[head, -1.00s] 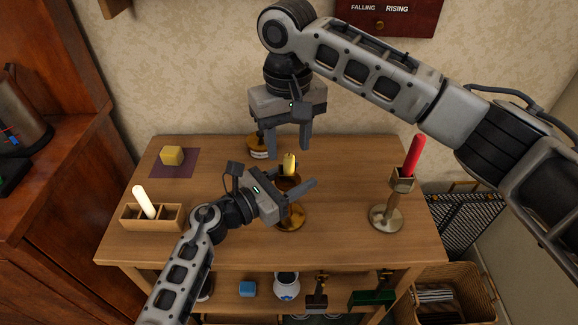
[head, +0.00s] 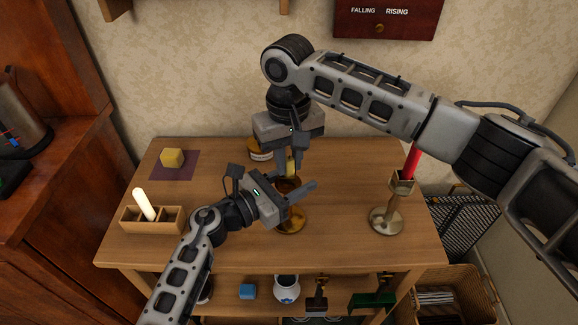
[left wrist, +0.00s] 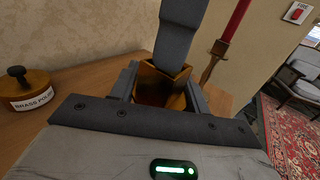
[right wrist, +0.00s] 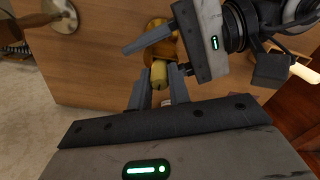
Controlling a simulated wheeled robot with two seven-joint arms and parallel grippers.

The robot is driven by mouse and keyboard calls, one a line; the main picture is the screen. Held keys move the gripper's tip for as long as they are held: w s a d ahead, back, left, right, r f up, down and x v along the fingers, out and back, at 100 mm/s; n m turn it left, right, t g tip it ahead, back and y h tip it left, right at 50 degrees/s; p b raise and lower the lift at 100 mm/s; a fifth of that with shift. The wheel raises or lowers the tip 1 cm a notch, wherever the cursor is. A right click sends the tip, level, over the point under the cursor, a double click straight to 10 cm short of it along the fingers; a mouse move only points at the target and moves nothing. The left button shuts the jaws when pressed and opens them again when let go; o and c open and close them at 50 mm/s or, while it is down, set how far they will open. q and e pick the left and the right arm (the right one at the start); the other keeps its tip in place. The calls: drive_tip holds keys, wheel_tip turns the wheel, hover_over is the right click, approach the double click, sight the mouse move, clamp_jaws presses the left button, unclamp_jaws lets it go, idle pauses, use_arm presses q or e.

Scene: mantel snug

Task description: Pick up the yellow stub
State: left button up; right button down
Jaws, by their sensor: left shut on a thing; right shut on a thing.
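The yellow stub (head: 291,168) is a short upright candle over the brass candlestick (head: 291,222) in the middle of the table. It also shows in the right wrist view (right wrist: 159,76). My right gripper (head: 288,170) comes down from above and is shut on the stub. My left gripper (head: 299,194) is shut on the candlestick's square brass socket (left wrist: 164,84), from the left side. One of my right gripper's fingers hides part of the socket in the left wrist view. I cannot tell whether the stub's lower end is still inside the socket.
A taller candlestick (head: 386,218) with a red candle (head: 412,162) stands at the right. A wooden tray (head: 172,226) holding a white candle (head: 144,204) is at the left. A yellow block (head: 172,158) lies on a purple mat (head: 188,172). A brass polish tin (head: 259,151) stands at the back.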

sight(289, 158)
drive_tip(key=shift+r, duration=0.15)
wheel_tip(289, 158, up, 10)
drive_tip(key=shift+f, duration=0.1)
idle(0.3)
use_arm(q)
drive_tip(key=o, duration=1.1)
drive_tip(key=shift+o, duration=0.2)
drive_tip(key=shift+a, duration=0.1)
